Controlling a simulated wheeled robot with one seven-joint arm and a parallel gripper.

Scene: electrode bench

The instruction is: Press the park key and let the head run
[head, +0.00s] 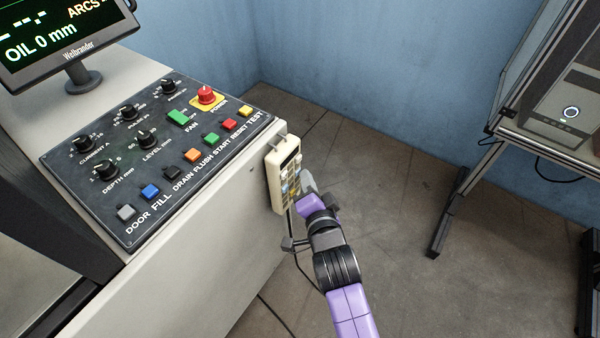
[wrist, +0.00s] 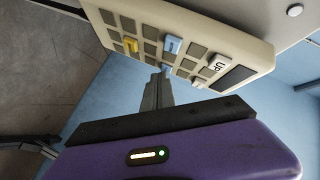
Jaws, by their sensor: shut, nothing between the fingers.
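A cream hand pendant (head: 273,184) hangs on the right end of the machine's cabinet, its key face towards my gripper. It also shows across the top of the wrist view (wrist: 240,42). There it has grey keys, a yellow key (wrist: 131,45), a blue key (wrist: 172,44), a white key marked UP (wrist: 218,62) and a dark display (wrist: 232,78). I cannot read a park label. My gripper (head: 304,181) is shut and empty beside the key face. In the wrist view its fingertips (wrist: 164,73) are near the blue key; I cannot tell whether they touch.
The control panel (head: 60,168) with knobs, coloured buttons and a red power button (head: 206,95) lies left of the pendant. A monitor (head: 70,40) reads OIL 0 mm. A framed stand (head: 520,140) is at the right. The floor between is clear except for a cable.

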